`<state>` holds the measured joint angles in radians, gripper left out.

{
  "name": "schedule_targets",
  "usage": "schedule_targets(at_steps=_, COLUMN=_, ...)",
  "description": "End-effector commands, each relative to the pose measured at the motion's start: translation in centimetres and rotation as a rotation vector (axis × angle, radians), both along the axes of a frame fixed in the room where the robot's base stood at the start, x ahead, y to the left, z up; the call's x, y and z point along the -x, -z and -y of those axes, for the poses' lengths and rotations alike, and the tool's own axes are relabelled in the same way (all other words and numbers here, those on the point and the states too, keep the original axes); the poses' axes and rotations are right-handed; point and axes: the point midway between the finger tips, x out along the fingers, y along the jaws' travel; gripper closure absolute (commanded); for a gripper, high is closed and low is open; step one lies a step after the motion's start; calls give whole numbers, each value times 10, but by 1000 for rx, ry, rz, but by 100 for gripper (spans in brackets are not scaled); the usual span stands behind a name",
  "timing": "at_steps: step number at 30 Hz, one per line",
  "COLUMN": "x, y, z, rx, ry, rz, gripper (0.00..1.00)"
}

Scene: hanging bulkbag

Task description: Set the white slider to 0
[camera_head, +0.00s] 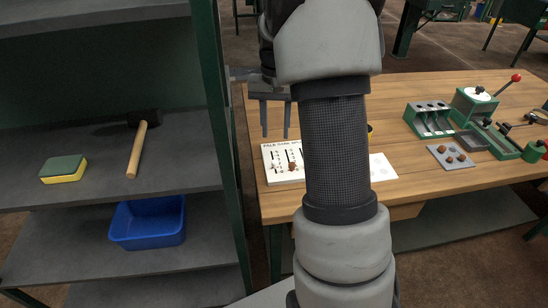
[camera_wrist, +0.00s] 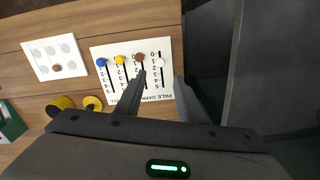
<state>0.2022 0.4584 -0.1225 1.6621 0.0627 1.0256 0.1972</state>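A white slider board (camera_head: 282,158) lies on the wooden table, partly hidden behind my arm in the head view. In the wrist view the board (camera_wrist: 110,52) has several numbered scales, with a blue knob (camera_wrist: 101,62), a yellow knob (camera_wrist: 120,60) and a brown knob (camera_wrist: 139,58) near their 0 ends.
A green shelf post (camera_head: 222,110) stands left of my gripper. The shelf holds a sponge (camera_head: 64,168), a mallet (camera_head: 139,145) and a blue bin (camera_head: 148,222). A white card with circles (camera_wrist: 54,58) and yellow round items (camera_wrist: 92,103) lie beside the board. Green fixtures (camera_head: 432,118) stand at right.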

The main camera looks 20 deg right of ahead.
Motion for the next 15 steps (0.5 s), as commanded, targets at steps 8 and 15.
schedule_targets(at_steps=8, x=1, y=64, z=0, rx=-2, ry=0, rz=-3, gripper=65)
schedule_targets(at_steps=15, x=0, y=99, z=0, rx=-1, ry=-1, rz=0, gripper=65)
